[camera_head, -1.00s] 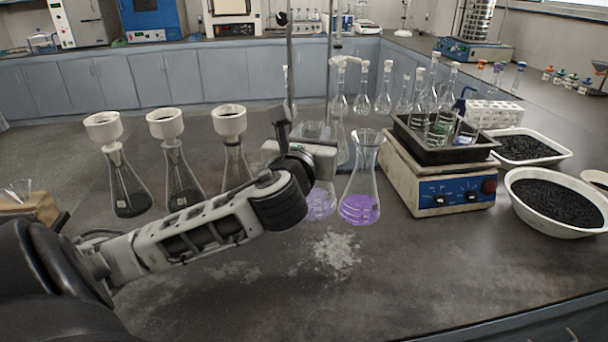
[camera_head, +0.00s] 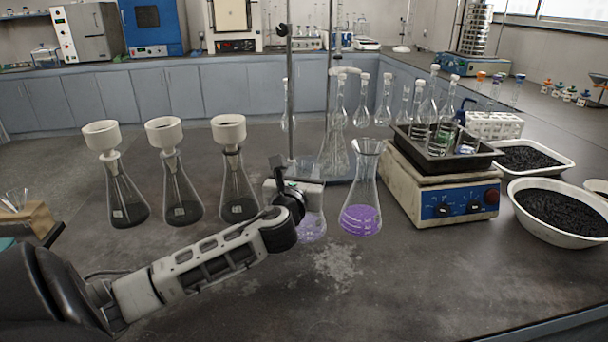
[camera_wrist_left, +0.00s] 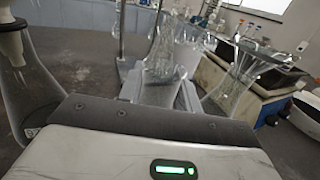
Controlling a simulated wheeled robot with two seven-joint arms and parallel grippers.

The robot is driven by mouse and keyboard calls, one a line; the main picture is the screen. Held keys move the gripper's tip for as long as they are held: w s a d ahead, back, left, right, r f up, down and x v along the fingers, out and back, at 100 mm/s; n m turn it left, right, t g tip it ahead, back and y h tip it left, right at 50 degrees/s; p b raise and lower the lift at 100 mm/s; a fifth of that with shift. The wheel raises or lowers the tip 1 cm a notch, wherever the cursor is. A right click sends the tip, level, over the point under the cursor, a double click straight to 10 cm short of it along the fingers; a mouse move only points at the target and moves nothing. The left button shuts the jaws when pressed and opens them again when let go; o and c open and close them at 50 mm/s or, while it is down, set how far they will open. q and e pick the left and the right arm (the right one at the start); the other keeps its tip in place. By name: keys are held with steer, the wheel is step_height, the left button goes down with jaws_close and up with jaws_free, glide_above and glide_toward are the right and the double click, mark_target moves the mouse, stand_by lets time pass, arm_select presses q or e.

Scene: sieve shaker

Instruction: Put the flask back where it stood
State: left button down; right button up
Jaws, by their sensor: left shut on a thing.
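My left gripper (camera_head: 305,194) is shut on a glass flask with purple liquid (camera_head: 312,228). My gripper hides much of this flask in the head view. It also shows between the two fingers in the left wrist view (camera_wrist_left: 160,92). I cannot tell whether its base touches the bench. A second conical flask with purple liquid (camera_head: 361,218) stands upright on the bench just to the right, close beside the held one. My right gripper is not in view.
A hotplate (camera_head: 455,205) bearing a black tray of glassware stands to the right. Several flasks with white funnels (camera_head: 228,128) stand to the left. A metal stand (camera_head: 290,110) rises behind. White bowls of black grains (camera_head: 525,225) are far right. The front bench is clear.

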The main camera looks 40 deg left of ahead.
arm_select(q)
steer(key=shift+r, duration=0.15)
steer(key=c, duration=1)
jaws_free()
steer(key=shift+f, duration=0.2)
steer(key=shift+o, duration=0.2)
steer(key=shift+s+d+r, duration=0.1)
steer(key=shift+r, duration=0.05)
steer(key=v, duration=1.2)
